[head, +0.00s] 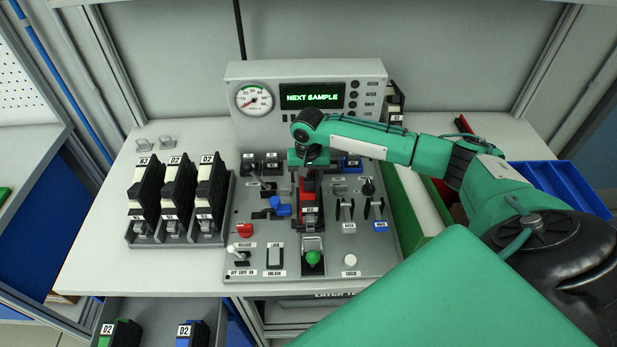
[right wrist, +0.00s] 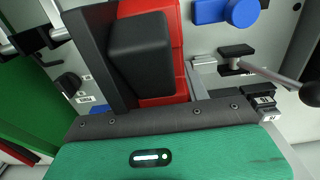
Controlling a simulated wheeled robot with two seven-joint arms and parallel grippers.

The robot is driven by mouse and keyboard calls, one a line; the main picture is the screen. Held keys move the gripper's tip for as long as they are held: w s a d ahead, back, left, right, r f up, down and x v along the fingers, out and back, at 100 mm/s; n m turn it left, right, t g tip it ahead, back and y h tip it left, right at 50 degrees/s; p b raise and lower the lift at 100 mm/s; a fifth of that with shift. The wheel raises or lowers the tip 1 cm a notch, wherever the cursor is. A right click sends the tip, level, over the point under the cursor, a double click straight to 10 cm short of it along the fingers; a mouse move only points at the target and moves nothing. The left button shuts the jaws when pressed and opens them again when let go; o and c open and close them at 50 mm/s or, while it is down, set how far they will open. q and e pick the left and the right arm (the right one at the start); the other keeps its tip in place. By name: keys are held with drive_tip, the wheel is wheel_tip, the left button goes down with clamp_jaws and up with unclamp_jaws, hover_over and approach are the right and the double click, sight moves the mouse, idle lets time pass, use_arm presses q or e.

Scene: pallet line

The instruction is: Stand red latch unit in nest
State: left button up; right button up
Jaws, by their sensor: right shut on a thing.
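The red latch unit (head: 307,190), red with a black front and a small white label, is upright at the middle of the grey test panel (head: 370,263). My right gripper (head: 308,168) reaches down from above and is shut on its upper part. In the right wrist view, the unit's red body (right wrist: 178,45) and black block fill the middle, close to the dark jaw edge. The nest is mostly hidden under the unit, so I cannot tell whether the unit is fully seated. My left gripper is not in view.
A green-knobbed clamp (head: 313,258) sits in front of the unit, with a blue lever (head: 281,206) left of it and more levers right. The display (head: 311,97) reads NEXT SAMPLE. A blue bin (head: 565,190) lies right.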

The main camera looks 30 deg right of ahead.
drive_tip(key=o, duration=1.3)
wheel_tip(320, 180, up, 14)
drive_tip(key=b, duration=0.3)
drive_tip(key=shift+f, duration=0.1)
idle(0.6)
